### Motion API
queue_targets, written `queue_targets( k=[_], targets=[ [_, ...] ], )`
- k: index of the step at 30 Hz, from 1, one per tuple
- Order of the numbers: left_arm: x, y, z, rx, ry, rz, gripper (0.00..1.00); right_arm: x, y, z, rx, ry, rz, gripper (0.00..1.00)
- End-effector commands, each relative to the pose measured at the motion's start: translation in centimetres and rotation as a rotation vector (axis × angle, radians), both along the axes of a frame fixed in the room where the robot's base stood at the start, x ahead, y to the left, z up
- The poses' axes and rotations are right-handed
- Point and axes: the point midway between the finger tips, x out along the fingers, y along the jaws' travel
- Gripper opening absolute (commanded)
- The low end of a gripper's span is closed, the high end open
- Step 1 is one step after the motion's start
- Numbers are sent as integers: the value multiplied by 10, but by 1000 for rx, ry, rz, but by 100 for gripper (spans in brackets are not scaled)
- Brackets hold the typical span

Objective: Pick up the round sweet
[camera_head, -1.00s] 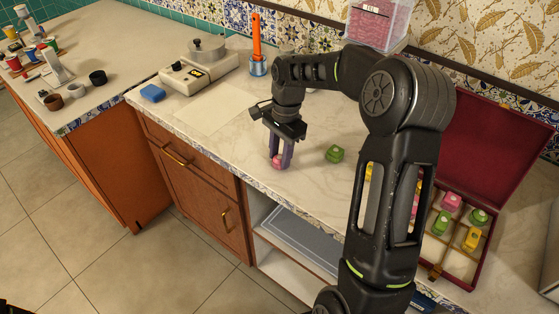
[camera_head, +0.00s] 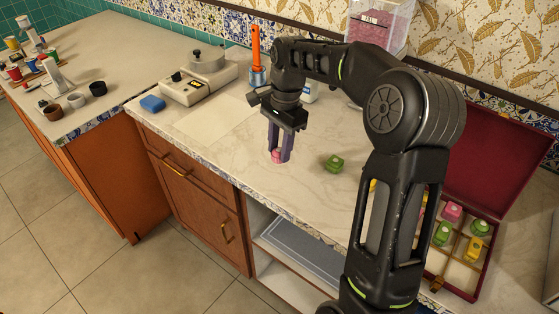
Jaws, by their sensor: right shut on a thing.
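The small pink round sweet (camera_head: 276,156) is between the fingertips of my right gripper (camera_head: 278,155), which points down over the counter. The fingers are shut on it and hide part of it. It appears a little above the counter surface. A green sweet (camera_head: 333,163) lies on the counter to the right of the gripper, apart from it. My left gripper is not in view.
An open dark red box (camera_head: 484,272) holds pink, green and yellow sweets in compartments at right, partly hidden by my right arm.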

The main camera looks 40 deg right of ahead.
Motion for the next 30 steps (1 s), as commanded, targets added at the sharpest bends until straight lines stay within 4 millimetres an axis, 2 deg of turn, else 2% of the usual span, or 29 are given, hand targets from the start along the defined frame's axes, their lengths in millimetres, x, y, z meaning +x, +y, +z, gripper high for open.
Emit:
queue_targets(
  k=[3, 8, 30],
  targets=[
    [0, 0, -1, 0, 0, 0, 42, 1, 0, 21, -2, -4, 1, 0],
    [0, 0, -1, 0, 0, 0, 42, 0, 0, 34, 0, -1, 0, 0],
    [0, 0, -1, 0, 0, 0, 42, 1, 3, 37, 0, -1, 6, 0]
  ],
)
